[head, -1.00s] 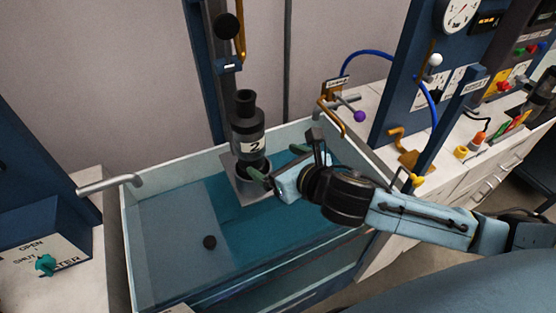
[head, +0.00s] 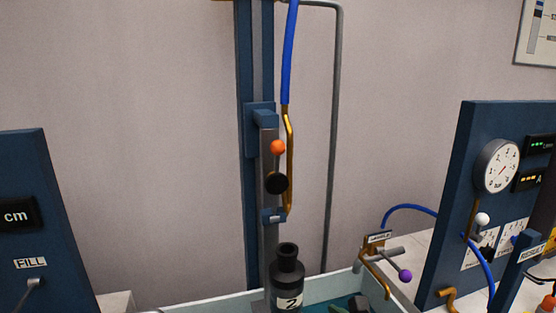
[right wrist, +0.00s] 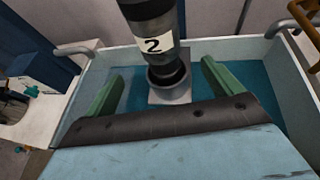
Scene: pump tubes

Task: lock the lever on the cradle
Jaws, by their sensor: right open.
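The blue post (head: 247,60) carries a carriage with a grey upright bar (head: 268,235). On the bar are an orange ball knob (head: 278,147) and a larger black round knob (head: 276,183) just below it. I cannot tell for sure which belongs to the lever. The black tube marked 2 (head: 287,278) stands upright below. It also shows in the right wrist view (right wrist: 160,60), its lower end in a grey cup (right wrist: 172,90). My right gripper (right wrist: 161,70) is open, its green fingers apart on either side of the tube and cup. My left gripper is out of view.
The pale-walled water tank (right wrist: 230,48) surrounds the cup. A blue hose (head: 289,50) and brass pipe (head: 290,150) run close beside the knobs. A purple-knobbed valve (head: 405,276) and gauge panel (head: 480,130) stand right. The wall area left of the post is clear.

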